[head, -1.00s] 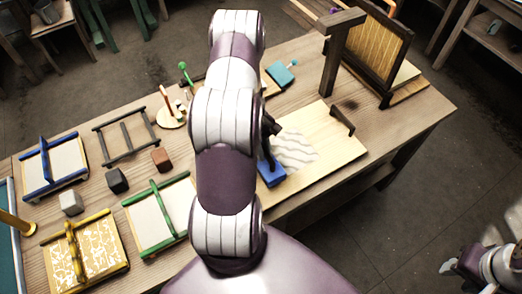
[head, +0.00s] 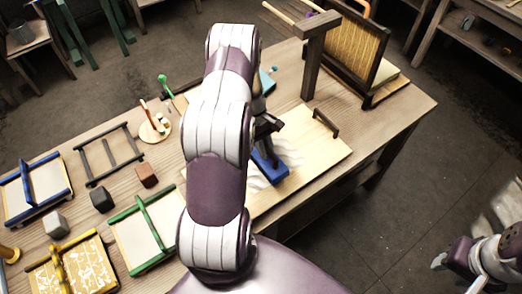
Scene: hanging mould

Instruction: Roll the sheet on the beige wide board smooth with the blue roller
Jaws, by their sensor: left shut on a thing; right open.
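The beige wide board (head: 315,160) lies on the table right of my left arm, with a dark handle at its far right end. A white sheet with grey wavy marks (head: 291,153) lies on it, partly hidden by the roller and my arm. The blue roller (head: 270,171) is over the sheet, at its left part; I cannot tell whether it touches. My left gripper (head: 266,140) is shut on the roller from above, partly hidden by my arm. My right gripper (head: 440,262) is open and empty at the lower right, off the table.
A dark upright frame with a tan panel (head: 348,47) and a wooden post (head: 314,60) stand at the far right of the table. Left of my arm lie a green-barred frame (head: 146,232), a blue-barred frame (head: 38,188), a yellow-patterned board (head: 75,270) and small blocks (head: 147,175).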

